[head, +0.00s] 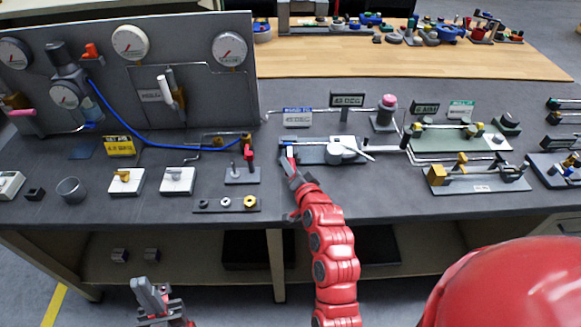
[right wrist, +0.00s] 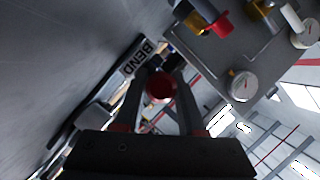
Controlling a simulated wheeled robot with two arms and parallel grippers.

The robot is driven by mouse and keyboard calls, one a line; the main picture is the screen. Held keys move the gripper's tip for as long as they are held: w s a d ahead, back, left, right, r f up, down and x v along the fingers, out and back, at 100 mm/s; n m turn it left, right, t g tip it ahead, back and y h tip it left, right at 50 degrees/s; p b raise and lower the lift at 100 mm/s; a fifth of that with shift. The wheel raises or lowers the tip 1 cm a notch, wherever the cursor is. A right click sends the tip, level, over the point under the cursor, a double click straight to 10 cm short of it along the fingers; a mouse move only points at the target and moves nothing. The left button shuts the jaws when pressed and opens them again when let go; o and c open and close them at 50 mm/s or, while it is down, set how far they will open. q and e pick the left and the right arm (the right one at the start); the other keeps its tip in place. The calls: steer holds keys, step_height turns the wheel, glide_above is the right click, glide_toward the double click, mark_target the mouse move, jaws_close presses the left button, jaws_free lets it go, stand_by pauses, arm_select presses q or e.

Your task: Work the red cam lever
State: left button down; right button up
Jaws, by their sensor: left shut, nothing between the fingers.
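In the head view my right gripper (head: 291,170) is at the near left end of the tube bender plate (head: 318,155). In the right wrist view a round red end (right wrist: 160,87), which looks like a lever's, shows between the fingers of my right gripper (right wrist: 161,75). The fingers stand apart on either side of it; whether they touch it is unclear. My gripper hides most of this part in the head view. Another red upright lever (head: 248,155) stands on a small grey base just left. My left gripper (head: 152,295) is shut and empty, low in front of the bench.
A gauge panel (head: 195,105) stands at the back left; its red valve handle (right wrist: 222,22) shows in the wrist view. A BEND sign (right wrist: 138,58) is close by my right fingers. A washer strip (head: 225,205) lies at the front edge. A green-plated fixture (head: 455,142) is further right.

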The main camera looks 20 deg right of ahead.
jaws_close()
steer(key=shift+f, duration=0.1)
stand_by(1.0)
